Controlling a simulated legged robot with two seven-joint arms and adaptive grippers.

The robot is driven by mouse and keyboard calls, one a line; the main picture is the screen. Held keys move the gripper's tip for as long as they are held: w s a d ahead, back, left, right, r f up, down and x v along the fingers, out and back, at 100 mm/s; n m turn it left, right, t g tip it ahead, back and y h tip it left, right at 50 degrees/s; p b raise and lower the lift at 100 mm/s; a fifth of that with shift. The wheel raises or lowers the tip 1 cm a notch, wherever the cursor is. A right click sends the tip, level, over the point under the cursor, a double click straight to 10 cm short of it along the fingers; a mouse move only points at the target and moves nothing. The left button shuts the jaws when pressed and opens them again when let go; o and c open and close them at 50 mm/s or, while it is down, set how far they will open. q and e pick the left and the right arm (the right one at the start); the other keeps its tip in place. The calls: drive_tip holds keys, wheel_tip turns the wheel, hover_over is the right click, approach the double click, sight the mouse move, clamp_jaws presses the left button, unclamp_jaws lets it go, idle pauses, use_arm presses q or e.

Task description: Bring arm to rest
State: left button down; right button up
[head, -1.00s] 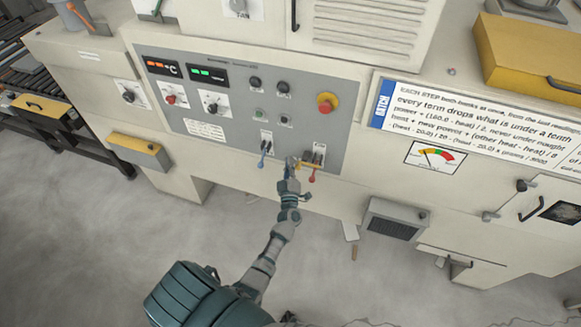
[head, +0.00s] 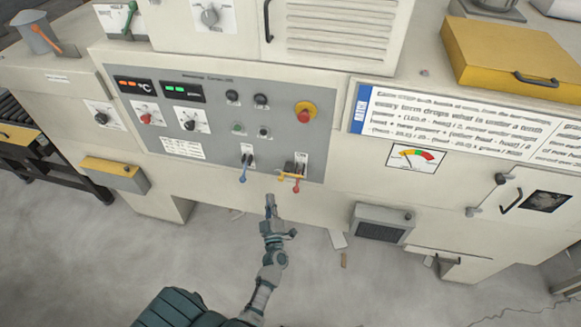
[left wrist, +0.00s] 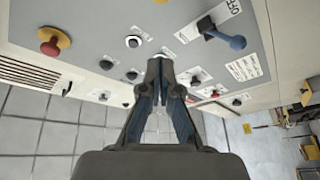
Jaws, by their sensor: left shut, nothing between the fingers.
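My left gripper (head: 270,200) is shut and empty in the head view. It is below the grey control panel (head: 215,112) of the machine, apart from the levers. A blue-handled lever (head: 244,172) and a lever pair with a yellow bar and red handle (head: 293,178) sit at the panel's lower edge, above the gripper. In the left wrist view the gripper's fingers (left wrist: 161,75) are together with nothing between them, and the blue lever (left wrist: 228,38) shows at upper right. My right gripper is in neither view.
A red emergency button (head: 305,112) sits on the panel's right side. A grey vented box (head: 381,223) juts out low on the right, and a yellow-topped box (head: 115,172) juts out on the left. The floor (head: 90,255) in front is mostly clear.

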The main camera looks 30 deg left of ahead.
use_arm(q)
drive_tip(key=d+f+m+h+b, duration=0.1)
drive_tip(key=d+f+m+h, duration=0.3)
drive_tip(key=f, duration=0.4)
drive_tip(key=d+f+m+h, duration=0.3)
drive_tip(key=d+f, duration=0.1)
drive_tip(key=f, duration=0.4)
drive_tip(key=s+d+f+m+g+h+b, duration=0.1)
drive_tip(key=s+d+f+m+g+h, duration=0.15)
drive_tip(key=s+f, duration=0.45)
drive_tip(key=s+d+f+m+g+h, duration=0.2)
drive_tip(key=s+d+f+m+g, duration=0.15)
drive_tip(key=f, duration=0.75)
drive_tip(key=s+f+m+g+h, duration=0.1)
drive_tip(key=s+f+m+g, duration=0.3)
drive_tip(key=s+f, duration=1.05)
drive_tip(key=s+a+f+m+g, duration=0.1)
drive_tip(key=s+f+g, duration=0.1)
drive_tip(key=s, duration=0.8)
drive_tip(key=s+a+f+m+g+b, duration=0.1)
drive_tip(key=s+f+g, duration=0.2)
drive_tip(key=s, duration=0.7)
drive_tip(key=shift+s+a+g+b, duration=0.3)
drive_tip(key=shift+a+g, duration=0.1)
drive_tip(key=shift+g, duration=0.1)
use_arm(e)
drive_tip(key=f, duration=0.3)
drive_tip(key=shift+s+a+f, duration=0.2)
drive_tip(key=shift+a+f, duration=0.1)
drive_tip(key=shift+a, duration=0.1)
